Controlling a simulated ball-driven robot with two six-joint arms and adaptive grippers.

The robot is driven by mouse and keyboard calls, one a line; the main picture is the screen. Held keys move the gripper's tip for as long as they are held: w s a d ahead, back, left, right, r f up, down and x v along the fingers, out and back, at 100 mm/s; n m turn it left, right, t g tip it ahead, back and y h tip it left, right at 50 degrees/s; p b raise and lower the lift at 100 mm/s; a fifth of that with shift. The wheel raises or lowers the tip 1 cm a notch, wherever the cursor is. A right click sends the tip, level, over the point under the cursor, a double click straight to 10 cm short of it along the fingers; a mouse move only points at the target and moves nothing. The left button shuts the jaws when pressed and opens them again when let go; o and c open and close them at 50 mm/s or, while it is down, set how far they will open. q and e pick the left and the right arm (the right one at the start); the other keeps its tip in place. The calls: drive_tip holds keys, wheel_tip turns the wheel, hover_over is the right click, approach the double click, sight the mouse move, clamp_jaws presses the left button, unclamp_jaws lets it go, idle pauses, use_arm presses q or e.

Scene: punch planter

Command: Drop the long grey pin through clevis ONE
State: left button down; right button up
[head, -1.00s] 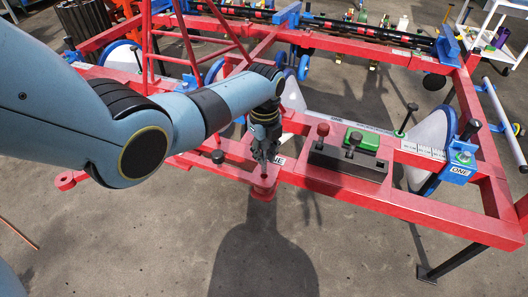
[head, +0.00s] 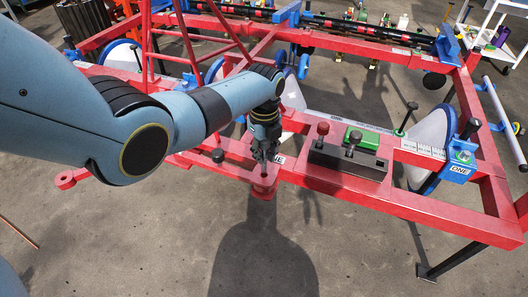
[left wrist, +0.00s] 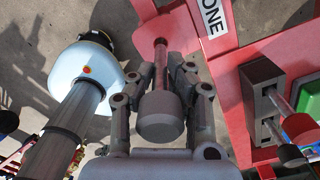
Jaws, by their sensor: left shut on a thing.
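My left gripper (head: 264,157) hangs over the red clevis (head: 263,187) on the near rail, beside a white label reading ONE (head: 279,160). In the left wrist view its fingers (left wrist: 160,100) are shut around a grey pin. The thick round head of the pin (left wrist: 160,118) is nearest the camera, and its thin shaft points away toward the red clevis area. The same label (left wrist: 212,18) shows at the top. I cannot tell whether the pin's tip is above the hole or inside it. My right gripper is not in view.
A dark box with lever knobs (head: 347,165) and a green block (head: 362,138) sit right of the gripper on the red frame. A black knob (head: 218,156) stands to the left. White discs with blue rims (head: 432,145) stand along the frame. The floor in front is clear.

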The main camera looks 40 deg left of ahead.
sight(264, 171)
use_arm(q)
drive_tip(key=shift+f+b, duration=0.9)
drive_tip(key=shift+f, duration=0.3)
drive_tip(key=shift+f+b, duration=1.7)
drive_tip(key=shift+f, duration=0.5)
drive_tip(key=c, duration=1.2)
unclamp_jaws()
wheel_tip(264, 171, up, 12)
drive_tip(key=shift+r, duration=0.1)
